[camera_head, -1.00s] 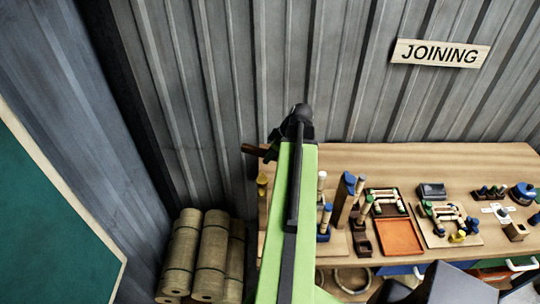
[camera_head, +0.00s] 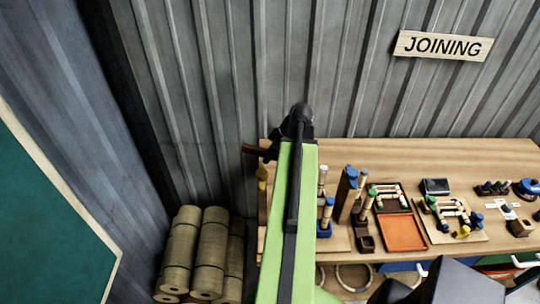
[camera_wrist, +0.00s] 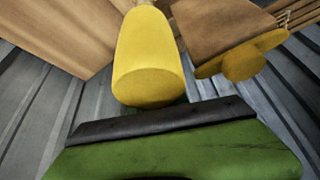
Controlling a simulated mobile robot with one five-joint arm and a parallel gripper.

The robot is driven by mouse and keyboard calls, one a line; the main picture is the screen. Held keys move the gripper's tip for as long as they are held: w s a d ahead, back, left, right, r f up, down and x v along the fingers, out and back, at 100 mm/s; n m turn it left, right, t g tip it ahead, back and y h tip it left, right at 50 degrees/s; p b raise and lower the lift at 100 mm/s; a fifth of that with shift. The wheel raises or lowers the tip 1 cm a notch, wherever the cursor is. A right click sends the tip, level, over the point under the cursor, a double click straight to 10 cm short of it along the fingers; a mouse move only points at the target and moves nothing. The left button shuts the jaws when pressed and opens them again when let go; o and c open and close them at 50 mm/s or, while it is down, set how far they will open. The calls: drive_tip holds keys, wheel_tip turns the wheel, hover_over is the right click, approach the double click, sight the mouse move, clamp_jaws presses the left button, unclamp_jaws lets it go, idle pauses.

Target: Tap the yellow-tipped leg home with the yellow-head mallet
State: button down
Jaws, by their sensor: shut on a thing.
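My gripper (camera_wrist: 165,122) shows at the bottom of the wrist view as a green part with a black pad. It is shut on the yellow-head mallet. A large rounded yellow piece (camera_wrist: 147,62), apparently the mallet head, fills the middle of that view. I cannot tell how far the yellow-tipped leg is seated.
The wooden bench (camera_head: 400,157) runs right from my arm. An orange tray (camera_head: 401,234), blue-tipped posts (camera_head: 344,192) and several small parts stand on it. Rolled bundles (camera_head: 212,250) stand left of the bench. A brown block with yellow fittings (camera_wrist: 240,58) shows close in the wrist view.

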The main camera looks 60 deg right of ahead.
sight(267, 151)
wheel_tip(267, 151, up, 4)
drive_tip(key=p, duration=0.3)
drive_tip(key=shift+f, duration=0.3)
drive_tip(key=shift+f, duration=0.1)
drive_tip(key=shift+w+f+b, duration=0.1)
drive_tip(key=shift+f+b, duration=0.2)
drive_tip(key=shift+b, duration=0.2)
wheel_tip(267, 151, down, 4)
drive_tip(key=b, duration=0.4)
drive_tip(key=shift+f, duration=0.15)
drive_tip(key=shift+r+p, duration=0.4)
drive_tip(key=shift+r, duration=0.15)
wheel_tip(267, 151, up, 4)
drive_tip(key=p, duration=0.3)
drive_tip(key=shift+f, duration=0.25)
drive_tip(key=shift+p, duration=0.3)
